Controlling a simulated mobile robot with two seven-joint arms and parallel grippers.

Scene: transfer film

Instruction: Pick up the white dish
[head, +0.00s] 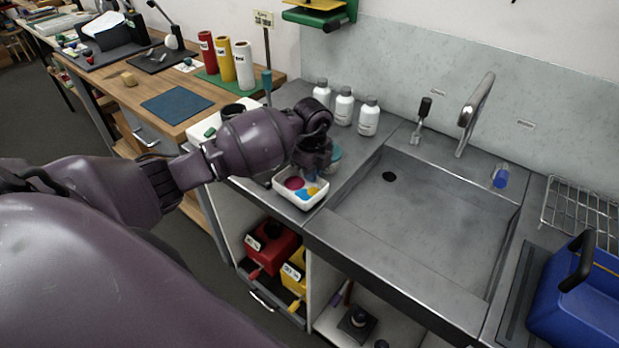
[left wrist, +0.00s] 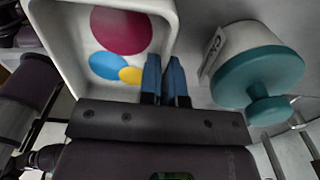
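The white dish (head: 302,201) is a shallow square tray at the sink's left, by the counter's front edge. It holds magenta, blue and yellow patches of colour. In the left wrist view the dish (left wrist: 72,55) fills the upper left. My left gripper (head: 312,172) is at the dish's far right side. Its two blue fingers (left wrist: 165,72) are close together, one on each side of the dish wall, and look closed on it. I cannot tell whether the dish is resting on the counter. My right gripper is not in view.
A teal-lidded white jar (left wrist: 258,68) stands just right of the fingers. The sink (head: 420,220) lies to the right, with a tap (head: 473,115). Several white bottles (head: 344,105) stand behind. A blue bin (head: 580,300) is at far right.

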